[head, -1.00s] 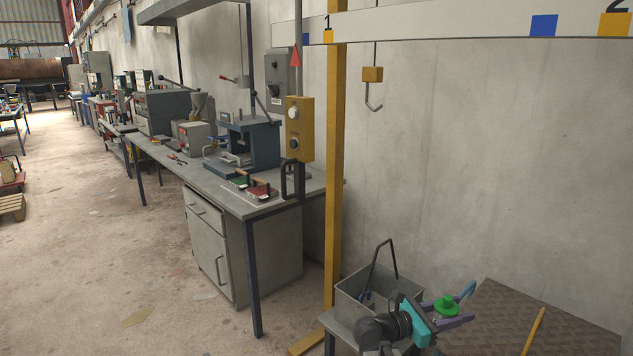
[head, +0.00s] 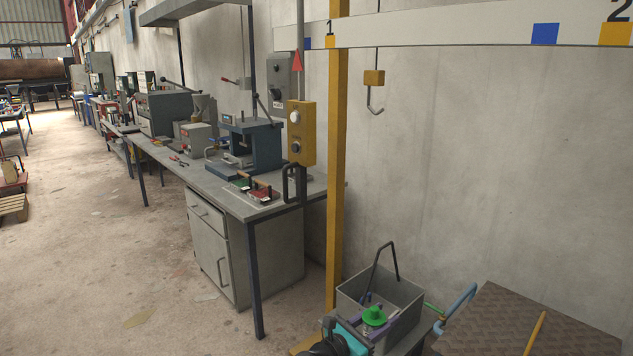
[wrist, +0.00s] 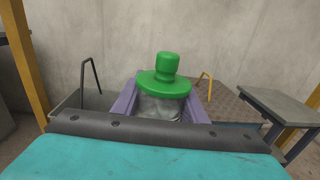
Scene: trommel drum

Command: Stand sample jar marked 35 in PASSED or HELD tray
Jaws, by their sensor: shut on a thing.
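My gripper (head: 370,324) has purple fingers and is shut on a clear sample jar (wrist: 160,108) with a green knobbed lid (head: 374,315). The jar is upright between the fingers in the wrist view; no number on it is visible. In the head view it appears over or in front of the grey bin, at lower right. A green tray (head: 243,182) and a red tray (head: 264,194) lie side by side on the near end of the workbench, far from my gripper. Their labels are too small to read.
The grey bin (head: 345,303) has a raised black handle. A yellow post (head: 337,170) stands between it and the workbench (head: 235,203). A yellow control box (head: 301,132) hangs over the bench's near end. Open floor (head: 100,250) lies left.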

